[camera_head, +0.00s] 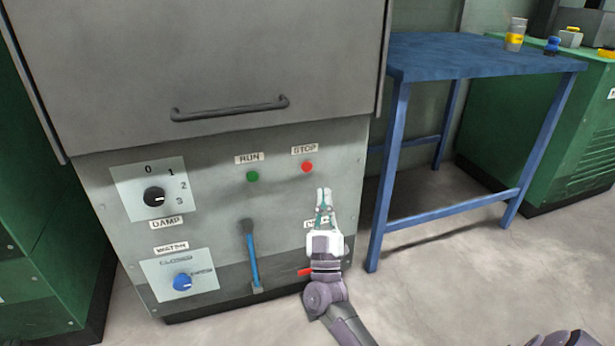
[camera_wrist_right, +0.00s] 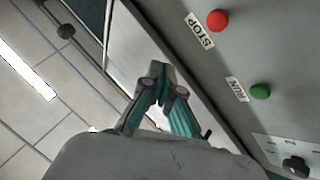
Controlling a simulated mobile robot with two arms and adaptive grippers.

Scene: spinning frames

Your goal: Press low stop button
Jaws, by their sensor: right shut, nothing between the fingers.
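The red stop button (camera_head: 307,167) sits on the upper right of the grey machine front, under a label reading STOP. It also shows in the right wrist view (camera_wrist_right: 218,20). My right gripper (camera_head: 324,191) is shut and empty, a little below and right of the button in the head view. In the right wrist view its fingertips (camera_wrist_right: 163,72) meet, apart from the button. The gripper partly hides a label and a red part (camera_head: 305,271) low on the panel. My left gripper is not in view.
A green RUN button (camera_head: 252,176) is left of the red one. A black DAMP dial (camera_head: 154,197), a blue knob (camera_head: 182,282) and a blue lever (camera_head: 253,258) are also on the panel. A blue table (camera_head: 470,56) stands at the right.

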